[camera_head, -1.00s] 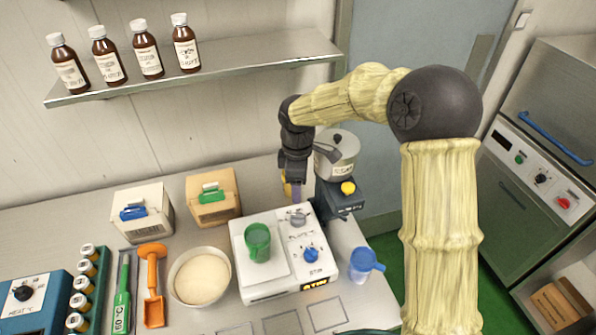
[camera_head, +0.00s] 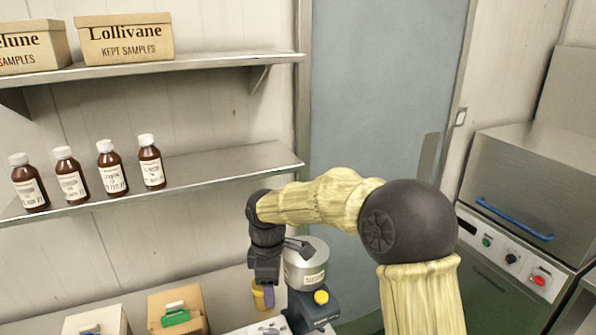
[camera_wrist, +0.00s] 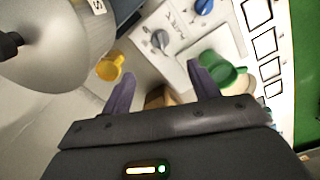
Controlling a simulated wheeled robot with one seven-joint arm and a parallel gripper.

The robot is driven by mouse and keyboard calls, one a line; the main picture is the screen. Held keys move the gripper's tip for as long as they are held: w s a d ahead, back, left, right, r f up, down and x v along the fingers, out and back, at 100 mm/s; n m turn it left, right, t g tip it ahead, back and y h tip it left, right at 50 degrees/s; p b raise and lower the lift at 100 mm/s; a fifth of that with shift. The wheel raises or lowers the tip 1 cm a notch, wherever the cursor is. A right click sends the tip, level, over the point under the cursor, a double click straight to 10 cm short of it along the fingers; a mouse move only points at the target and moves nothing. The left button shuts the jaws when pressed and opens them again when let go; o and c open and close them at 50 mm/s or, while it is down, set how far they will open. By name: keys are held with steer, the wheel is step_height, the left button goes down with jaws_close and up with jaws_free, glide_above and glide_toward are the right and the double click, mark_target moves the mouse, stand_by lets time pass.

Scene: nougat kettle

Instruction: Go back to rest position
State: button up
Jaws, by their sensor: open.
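My gripper (camera_head: 265,288) hangs pointing down beside the steel kettle (camera_head: 306,270), to its left in the head view. In the wrist view my gripper's (camera_wrist: 162,82) two purple fingers are spread apart with nothing held between them. The kettle (camera_wrist: 60,40) fills the upper left of the wrist view.
The kettle's dark blue stand (camera_head: 312,312) has a yellow knob. A white device (camera_wrist: 182,42) with knobs lies below. A shelf (camera_head: 215,168) with brown bottles (camera_head: 110,168) is on the wall. Two boxes (camera_head: 178,308) stand at the bottom left. A steel cabinet (camera_head: 525,200) is right.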

steer(key=s+d+f+m+t, duration=0.1)
steer(key=s+d+m, duration=0.7)
steer(key=d, duration=0.3)
steer(key=s+d+f+m+t, duration=0.1)
steer(key=s+d+f+m, duration=0.1)
steer(key=s+d+m, duration=0.5)
steer(key=d+m, duration=0.3)
steer(key=d, duration=0.2)
steer(key=shift+s+d+f+t, duration=0.2)
steer(key=shift+s+f+t, duration=0.1)
steer(key=shift+s, duration=0.05)
